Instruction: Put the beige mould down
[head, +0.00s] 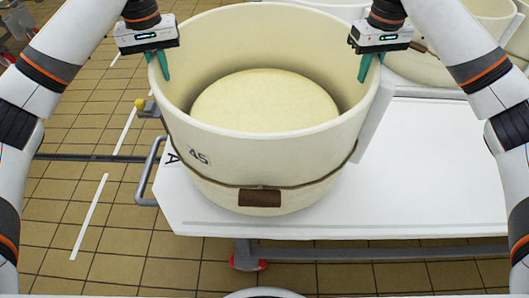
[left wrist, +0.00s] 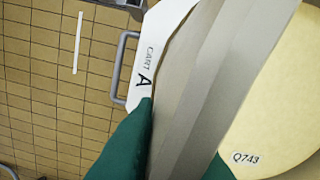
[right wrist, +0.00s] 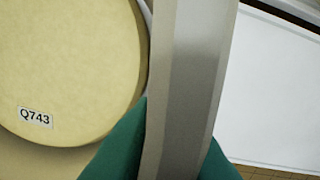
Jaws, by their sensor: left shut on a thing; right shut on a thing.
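The beige mould (head: 262,160) is a large round open tub marked 45, with a cord and a brown block around its lower front. It is upright over the left part of the white cart top (head: 420,190); I cannot tell whether its base touches. A round pale-yellow cheese (head: 265,100) lies inside, and its label Q743 (right wrist: 35,117) shows in both wrist views. My left gripper (head: 160,66) is shut on the mould's left rim. My right gripper (head: 370,66) is shut on its right rim. Green fingers straddle the wall (left wrist: 205,90) in each wrist view.
The cart, marked A, has a grey handle (head: 150,172) at its left end. Its top is clear to the right of the mould. Other pale tubs (head: 440,62) stand behind at the right. Tan tiled floor (head: 60,200) with a white dashed line lies at the left.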

